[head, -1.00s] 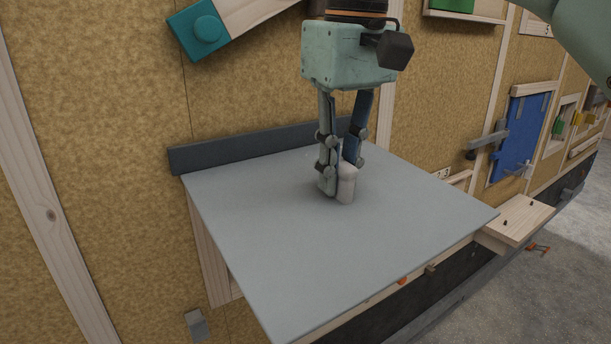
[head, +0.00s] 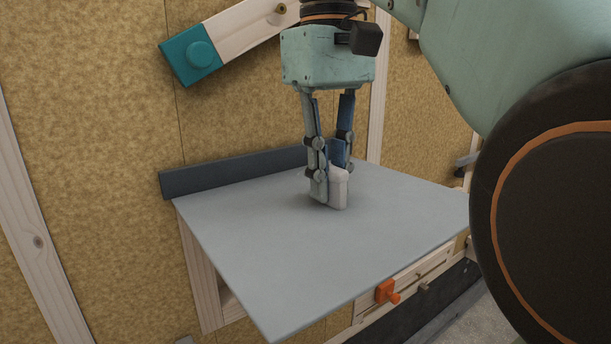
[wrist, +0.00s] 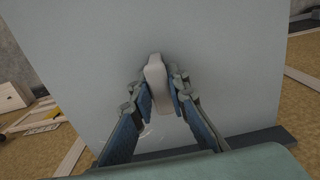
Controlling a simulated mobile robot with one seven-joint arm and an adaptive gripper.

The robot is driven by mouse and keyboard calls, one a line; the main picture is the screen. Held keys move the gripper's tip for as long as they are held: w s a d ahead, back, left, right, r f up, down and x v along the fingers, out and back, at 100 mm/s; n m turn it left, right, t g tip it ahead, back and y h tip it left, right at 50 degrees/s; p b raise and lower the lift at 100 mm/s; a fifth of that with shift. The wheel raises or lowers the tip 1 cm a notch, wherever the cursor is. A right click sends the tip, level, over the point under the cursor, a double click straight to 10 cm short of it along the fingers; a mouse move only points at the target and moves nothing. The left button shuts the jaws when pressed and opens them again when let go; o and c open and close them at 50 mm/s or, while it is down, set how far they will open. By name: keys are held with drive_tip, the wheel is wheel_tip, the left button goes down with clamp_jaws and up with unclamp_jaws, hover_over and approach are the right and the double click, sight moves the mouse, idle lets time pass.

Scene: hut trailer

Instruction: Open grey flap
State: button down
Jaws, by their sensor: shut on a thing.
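The grey flap (head: 270,250) is a large flat panel. Its back edge runs along a dark bar (head: 230,176) at the wall, and its front edge stands above a wooden frame with a gap below. A small pale handle (head: 338,190) sticks up from its upper face. My gripper (head: 328,185) points down and is shut on this handle, its fingertips close to the panel. In the wrist view the handle (wrist: 156,82) sits between the two fingers, with the flap (wrist: 220,60) filling most of the picture behind it.
A teal block (head: 200,55) on a wooden bar is on the wall above the flap. An orange knob (head: 386,292) shows on the wooden frame below the front edge. My arm covers the right side of the head view.

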drive_tip(key=shift+f, duration=0.15)
drive_tip(key=c, duration=1.8)
unclamp_jaws()
drive_tip(key=shift+c, duration=0.2)
